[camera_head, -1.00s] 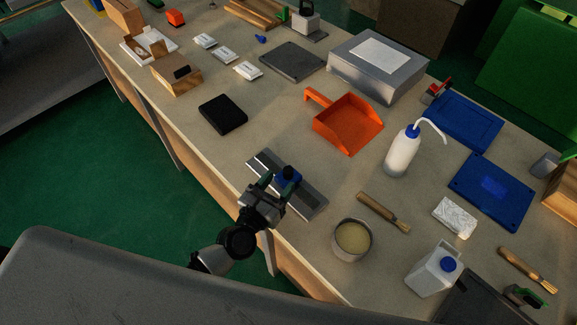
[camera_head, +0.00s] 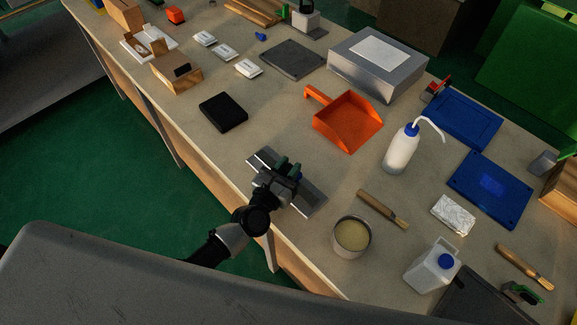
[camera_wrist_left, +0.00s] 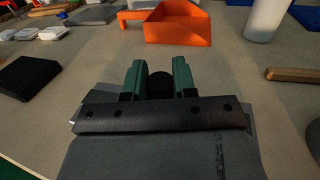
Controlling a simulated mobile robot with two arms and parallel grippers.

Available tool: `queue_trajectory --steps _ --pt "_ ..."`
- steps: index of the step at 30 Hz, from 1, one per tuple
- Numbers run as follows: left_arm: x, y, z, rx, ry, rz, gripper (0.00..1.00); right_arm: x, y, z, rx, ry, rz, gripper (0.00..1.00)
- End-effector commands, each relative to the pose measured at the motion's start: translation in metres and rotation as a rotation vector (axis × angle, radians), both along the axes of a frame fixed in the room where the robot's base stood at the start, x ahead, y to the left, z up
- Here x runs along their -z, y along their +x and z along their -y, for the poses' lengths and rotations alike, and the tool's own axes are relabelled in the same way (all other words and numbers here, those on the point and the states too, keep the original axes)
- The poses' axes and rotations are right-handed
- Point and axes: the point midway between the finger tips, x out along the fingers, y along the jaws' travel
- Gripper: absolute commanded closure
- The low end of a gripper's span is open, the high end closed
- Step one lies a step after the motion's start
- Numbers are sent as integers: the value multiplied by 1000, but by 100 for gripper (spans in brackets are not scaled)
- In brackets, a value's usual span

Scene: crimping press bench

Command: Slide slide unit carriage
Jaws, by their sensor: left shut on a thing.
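The slide unit (camera_head: 311,199) lies on the bench near its front edge, a flat grey rail running diagonally. In the left wrist view, the gripper's two green fingers (camera_wrist_left: 159,78) stand on either side of a round black knob (camera_wrist_left: 160,87). My right gripper is not in view.
A black block (camera_head: 223,112) lies up-left of the slide unit, and an orange dustpan (camera_head: 346,122) beyond it. The bench between block and rail is clear.

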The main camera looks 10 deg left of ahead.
Motion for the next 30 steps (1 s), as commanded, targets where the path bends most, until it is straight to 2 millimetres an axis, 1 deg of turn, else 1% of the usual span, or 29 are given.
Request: queue_trajectory --steps 5,8,11,15,19,23,30 --pt "0 0 0 0 1 0 100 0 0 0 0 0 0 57" --pt "3 4 -7 -1 3 1 100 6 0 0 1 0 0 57" --pt "6 16 -25 -2 4 3 100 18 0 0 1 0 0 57" --pt "7 36 -54 -2 5 3 100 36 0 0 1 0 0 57" --pt "5 48 -72 -1 4 1 100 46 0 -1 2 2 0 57" --pt "2 52 -79 0 1 -1 100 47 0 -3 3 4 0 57" --pt "0 52 -80 -2 1 0 100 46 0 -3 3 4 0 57"
